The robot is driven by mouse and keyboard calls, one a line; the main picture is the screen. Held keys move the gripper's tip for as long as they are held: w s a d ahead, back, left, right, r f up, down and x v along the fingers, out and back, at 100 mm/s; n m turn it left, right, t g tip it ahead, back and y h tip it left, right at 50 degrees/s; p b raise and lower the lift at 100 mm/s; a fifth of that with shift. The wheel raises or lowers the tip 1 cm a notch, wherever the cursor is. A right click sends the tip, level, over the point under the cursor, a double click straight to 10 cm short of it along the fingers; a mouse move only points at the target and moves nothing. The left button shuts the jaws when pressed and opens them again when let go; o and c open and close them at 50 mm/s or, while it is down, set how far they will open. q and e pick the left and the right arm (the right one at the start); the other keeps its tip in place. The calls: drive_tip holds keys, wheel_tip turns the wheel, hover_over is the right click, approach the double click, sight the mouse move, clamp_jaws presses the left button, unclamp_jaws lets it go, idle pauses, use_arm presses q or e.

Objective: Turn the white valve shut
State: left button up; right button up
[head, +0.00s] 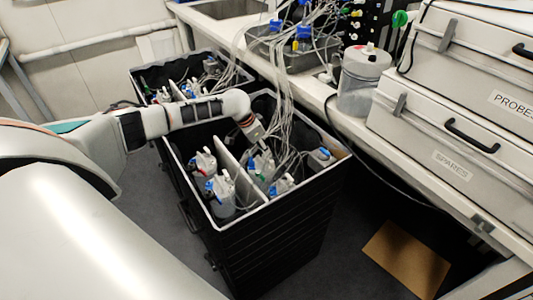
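My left gripper (257,138) reaches from the left over the near black crate (262,228). It points down among the tubes and bottle tops, and its fingers are too small and crowded to show whether they are open. Bottles with white tops and blue, red or green fittings stand in the crate, such as a front-left bottle (221,190) and one just below my gripper (262,165). I cannot tell which of these small white parts is the white valve, or whether my gripper touches one. My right gripper is not in view.
A second black crate (135,82) stands behind. Bundled clear tubes (286,105) rise to the bench beside a grey tray (275,50). A white-lidded container (360,90) and cases labelled PROBES (480,70) and SPARES (430,140) stand right. Cardboard (405,260) lies on the floor.

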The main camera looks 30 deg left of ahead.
use_arm(q)
drive_tip(key=shift+x, duration=0.9)
drive_tip(key=shift+f, duration=0.15)
clamp_jaws()
